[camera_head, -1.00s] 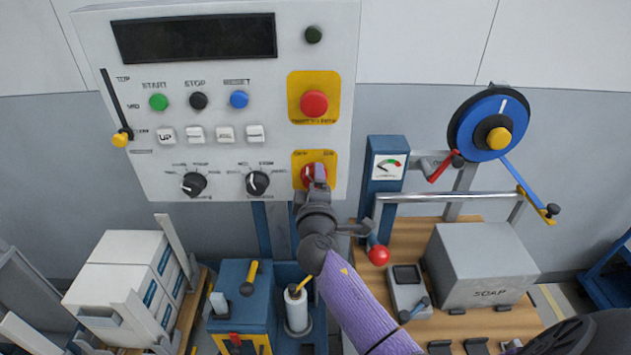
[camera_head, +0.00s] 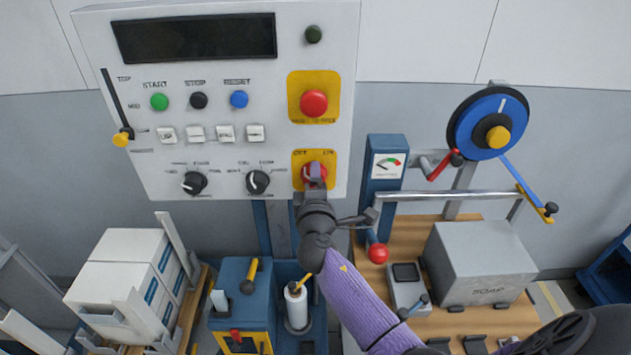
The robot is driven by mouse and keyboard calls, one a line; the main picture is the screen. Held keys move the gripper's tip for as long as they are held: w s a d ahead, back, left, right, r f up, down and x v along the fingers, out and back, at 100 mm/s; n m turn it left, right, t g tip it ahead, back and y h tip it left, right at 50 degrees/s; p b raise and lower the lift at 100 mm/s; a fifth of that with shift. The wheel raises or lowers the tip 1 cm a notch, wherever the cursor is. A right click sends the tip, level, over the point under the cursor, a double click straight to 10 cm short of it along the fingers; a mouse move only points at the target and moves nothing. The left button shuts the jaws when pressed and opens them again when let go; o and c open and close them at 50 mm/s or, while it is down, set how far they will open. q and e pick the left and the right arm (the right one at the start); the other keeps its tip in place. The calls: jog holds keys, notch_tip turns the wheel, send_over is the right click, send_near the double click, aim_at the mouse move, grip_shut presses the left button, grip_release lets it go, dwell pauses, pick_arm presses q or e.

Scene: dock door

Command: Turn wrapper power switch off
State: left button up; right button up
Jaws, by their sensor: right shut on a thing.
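The wrapper power switch is a red rotary knob (camera_head: 308,176) on a yellow plate (camera_head: 300,156) at the lower right of the white control panel (camera_head: 230,130). My right gripper (camera_head: 316,178) reaches up to it from below and is shut on the knob. The gripper hides part of the knob, so I cannot tell its exact angle. The plate has small labels above the knob to the left and right. My left gripper is not in view.
A red emergency button (camera_head: 314,103) sits above the switch. Two black dials (camera_head: 257,182) are to its left.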

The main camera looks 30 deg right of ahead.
jog(key=o, duration=1.2)
jog(key=v, duration=1)
jog(key=shift+f, duration=0.1)
